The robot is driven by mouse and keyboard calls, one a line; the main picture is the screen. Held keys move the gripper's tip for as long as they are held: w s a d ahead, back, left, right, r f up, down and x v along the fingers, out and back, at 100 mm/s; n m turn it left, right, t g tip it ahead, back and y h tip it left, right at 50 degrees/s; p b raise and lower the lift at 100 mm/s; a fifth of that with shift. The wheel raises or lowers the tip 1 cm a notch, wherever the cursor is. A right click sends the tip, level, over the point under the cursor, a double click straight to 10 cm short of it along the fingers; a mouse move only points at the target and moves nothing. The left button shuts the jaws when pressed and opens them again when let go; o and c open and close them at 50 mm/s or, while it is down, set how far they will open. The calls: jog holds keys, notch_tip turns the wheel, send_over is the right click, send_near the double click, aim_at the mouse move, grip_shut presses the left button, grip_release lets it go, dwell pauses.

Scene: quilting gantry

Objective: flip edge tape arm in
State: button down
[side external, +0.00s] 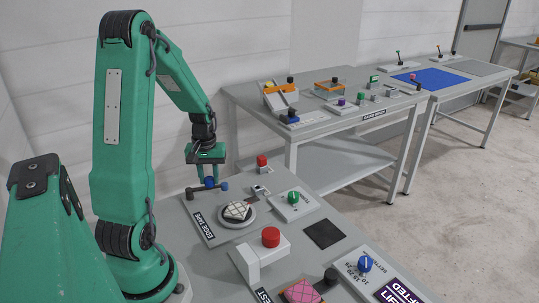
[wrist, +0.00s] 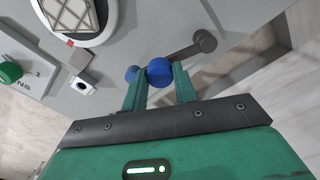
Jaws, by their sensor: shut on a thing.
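The edge tape arm is a dark grey bar (side external: 197,190) with a dark round pivot at its left end. A blue knob (side external: 210,182) stands on it and a second blue round part (side external: 225,186) is at its right end. In the wrist view, the knob (wrist: 159,72) is between my fingertips, the other blue part (wrist: 131,73) is just left, and the pivot (wrist: 205,41) is at upper right. My gripper (side external: 208,178) points down and is shut on the blue knob. A white round stand (side external: 237,220) with a quilted pad (side external: 237,210) lies beside the bar, apart from it.
The EDGE TAPE label (side external: 204,229) is in front. A red button (side external: 262,160), a green knob (side external: 293,197) and a larger red button (side external: 271,237) stand nearby. A dark square (side external: 323,234) lies flat on the bench. Another table (side external: 350,125) with several fixtures stands behind.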

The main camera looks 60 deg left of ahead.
aim_at(209, 203)
jog(key=d+m, duration=0.2)
jog(key=m, duration=0.1)
jog(key=shift+s+m, duration=0.3)
jog(key=shift+s, duration=0.1)
jog(key=shift+s+d+m, duration=0.3)
jog(key=shift+m, duration=0.5)
jog(key=shift+s+d+m, duration=0.3)
jog(key=shift+m, duration=0.5)
jog(key=c, duration=1.1)
grip_release()
jog(key=shift+r, duration=0.15)
notch_tip(209, 203, up, 8)
jog(key=shift+f, duration=0.2)
